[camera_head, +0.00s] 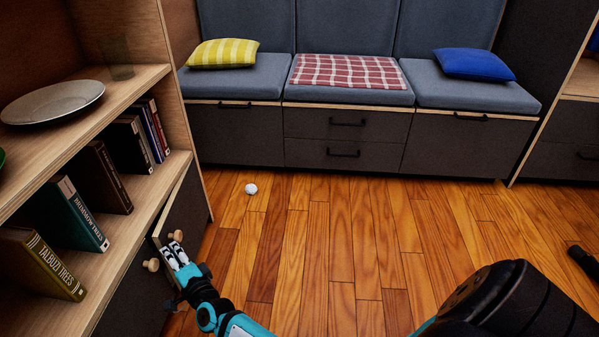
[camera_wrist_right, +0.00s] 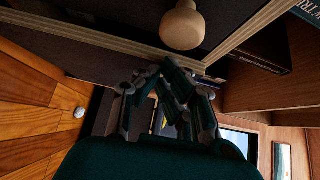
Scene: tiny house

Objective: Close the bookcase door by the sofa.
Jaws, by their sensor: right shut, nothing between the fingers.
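The bookcase (camera_head: 130,92) stands at the left, beside the sofa (camera_head: 345,75). Its low dark doors have round wooden knobs. The far door (camera_head: 186,212), nearer the sofa, looks slightly ajar, with its pale top edge standing out from the shelf front. Its knob (camera_head: 176,235) is just above my right gripper (camera_head: 178,262). The near door (camera_head: 135,297) looks flush, with its knob (camera_head: 151,265) left of the gripper. My right gripper is shut and empty, close to the doors; contact cannot be told. In the wrist view a knob (camera_wrist_right: 182,25) shows beyond the fingers. My left gripper is out of view.
Books (camera_head: 85,215) and a plate (camera_head: 53,102) rest on the open shelves. A small white ball (camera_head: 251,189) lies on the wooden floor between bookcase and sofa. The floor (camera_head: 340,240) in front of the sofa drawers is otherwise clear.

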